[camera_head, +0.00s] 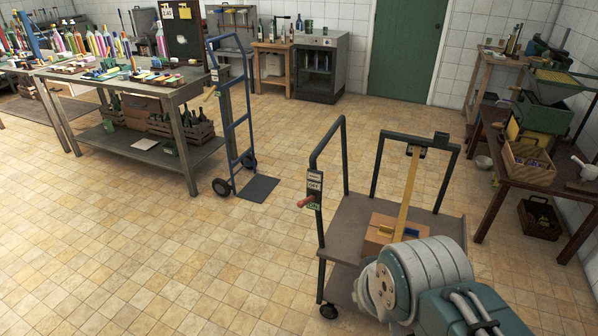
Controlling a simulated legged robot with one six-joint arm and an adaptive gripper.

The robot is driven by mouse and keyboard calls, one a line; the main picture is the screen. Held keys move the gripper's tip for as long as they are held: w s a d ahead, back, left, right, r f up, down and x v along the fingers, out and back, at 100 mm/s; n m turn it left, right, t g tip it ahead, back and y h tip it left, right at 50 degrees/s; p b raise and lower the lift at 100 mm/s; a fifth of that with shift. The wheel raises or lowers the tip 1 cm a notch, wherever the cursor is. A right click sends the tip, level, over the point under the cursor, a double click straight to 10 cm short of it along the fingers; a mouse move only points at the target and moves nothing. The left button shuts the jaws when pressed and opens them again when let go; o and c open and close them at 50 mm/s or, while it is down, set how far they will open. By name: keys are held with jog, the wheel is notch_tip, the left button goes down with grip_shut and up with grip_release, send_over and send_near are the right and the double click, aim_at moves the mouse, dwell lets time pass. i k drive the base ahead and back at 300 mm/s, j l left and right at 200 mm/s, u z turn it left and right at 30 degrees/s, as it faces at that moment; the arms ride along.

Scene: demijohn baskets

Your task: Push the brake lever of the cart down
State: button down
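The cart (345,225) stands right of centre, with a flat grey-brown deck and dark tube handles. A small label plate (315,186) reading OFF, with a green ON label (314,206) below, is fixed to its left handle post. The brake lever (305,201) has a red grip and sticks out to the left of this plate, near the ON label, its outer end slightly lower. My grey and teal arm fills the bottom right and hides part of the cart's near right side. My gripper is not visible.
A cardboard box (378,232) and an upright yellow bar (408,190) are on the cart. A blue hand truck (233,125) stands behind left, beside a workbench (130,85). A wooden table (520,180) is at right. The tiled floor (150,260) left of the cart is clear.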

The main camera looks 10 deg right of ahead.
aim_at(301, 204)
jog(key=i+l, duration=0.1)
jog(key=i, duration=0.55)
jog(key=i+l+u, duration=0.1)
jog(key=i, duration=0.5)
